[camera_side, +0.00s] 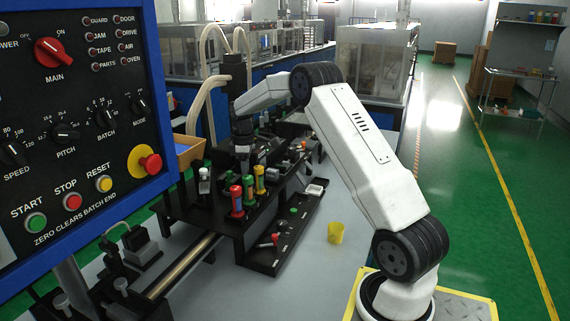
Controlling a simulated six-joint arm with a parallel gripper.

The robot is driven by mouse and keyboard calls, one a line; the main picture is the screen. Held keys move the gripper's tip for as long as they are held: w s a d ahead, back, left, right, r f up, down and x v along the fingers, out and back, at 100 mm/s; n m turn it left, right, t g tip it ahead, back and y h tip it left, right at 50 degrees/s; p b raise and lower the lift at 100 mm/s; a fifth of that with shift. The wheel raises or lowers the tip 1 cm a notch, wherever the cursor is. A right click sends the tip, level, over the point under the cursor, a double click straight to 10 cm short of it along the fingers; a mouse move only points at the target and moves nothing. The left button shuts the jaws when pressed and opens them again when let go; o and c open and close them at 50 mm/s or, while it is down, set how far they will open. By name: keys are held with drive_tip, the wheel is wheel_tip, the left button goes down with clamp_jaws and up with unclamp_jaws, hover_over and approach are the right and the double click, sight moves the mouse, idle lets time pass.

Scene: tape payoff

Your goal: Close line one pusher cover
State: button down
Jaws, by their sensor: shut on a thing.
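My gripper (243,165) points down over the black machine in the middle of the view, small and dark against it. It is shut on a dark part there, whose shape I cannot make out. The line one pusher cover cannot be told apart from the dark machine parts around the gripper, and I cannot see how far open it stands. The machine's black deck (222,222) carries a red cylinder (236,200), a green one (248,188) and a yellow one (259,179) in front of the gripper.
A control panel (75,100) with knobs and buttons fills the left. A black tray (262,262) with a red-handled tool (268,241) lies in front of the machine.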

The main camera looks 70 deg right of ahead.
drive_tip(key=shift+a, duration=0.35)
drive_tip(key=shift+c, duration=2.2)
unclamp_jaws()
drive_tip(key=shift+a, duration=0.1)
drive_tip(key=shift+r, duration=3.95)
